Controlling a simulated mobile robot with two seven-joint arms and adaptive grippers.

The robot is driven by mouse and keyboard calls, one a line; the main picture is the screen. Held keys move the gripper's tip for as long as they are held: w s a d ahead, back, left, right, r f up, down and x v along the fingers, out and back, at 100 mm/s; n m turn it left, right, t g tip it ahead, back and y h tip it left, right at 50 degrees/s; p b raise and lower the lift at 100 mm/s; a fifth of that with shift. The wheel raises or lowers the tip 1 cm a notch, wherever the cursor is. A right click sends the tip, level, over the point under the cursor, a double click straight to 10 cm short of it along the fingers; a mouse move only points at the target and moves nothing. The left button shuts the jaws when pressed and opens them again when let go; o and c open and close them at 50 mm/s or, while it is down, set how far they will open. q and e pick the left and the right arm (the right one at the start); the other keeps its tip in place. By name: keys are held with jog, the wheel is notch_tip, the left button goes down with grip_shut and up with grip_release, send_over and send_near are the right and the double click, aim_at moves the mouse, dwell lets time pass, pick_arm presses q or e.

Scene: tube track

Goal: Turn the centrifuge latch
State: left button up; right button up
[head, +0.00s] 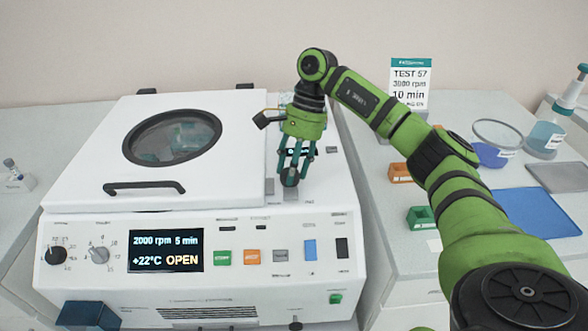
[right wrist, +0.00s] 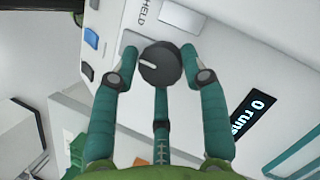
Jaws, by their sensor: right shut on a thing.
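The white centrifuge (head: 235,195) stands in front of me with its lid (head: 90,170) lying down, a round dark window and a black handle (head: 145,187) on it. Its screen (head: 166,250) reads "2000 rpm 5 min", "+22°C" and "OPEN". The latch is a round dark knob with a white mark (right wrist: 160,65), on the panel right of the lid. My right gripper (head: 289,174) points down at it, its teal fingers shut around the knob; the fingers partly cover it in the head view. The lettering "HELD" is beside it in the right wrist view. My left gripper is out of view.
A sign (head: 410,82) reading "TEST 57, 3000 rpm, 10 min" stands behind my right arm. On the right bench are a green bin (head: 422,218), an orange bin (head: 401,173), a blue mat (head: 537,212) and glassware. A dark blue box-like thing (head: 87,315) is at lower left.

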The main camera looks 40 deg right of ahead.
jog(key=shift+w+a+r, duration=0.1)
jog(key=shift+a, duration=0.05)
dwell(0.3)
jog(key=o, duration=0.9)
jog(key=shift+o, duration=1)
jog(key=shift+a, duration=0.1)
jog(key=v, duration=1.2)
jog(key=shift+w+a, duration=0.1)
jog(key=shift+w, duration=0.05)
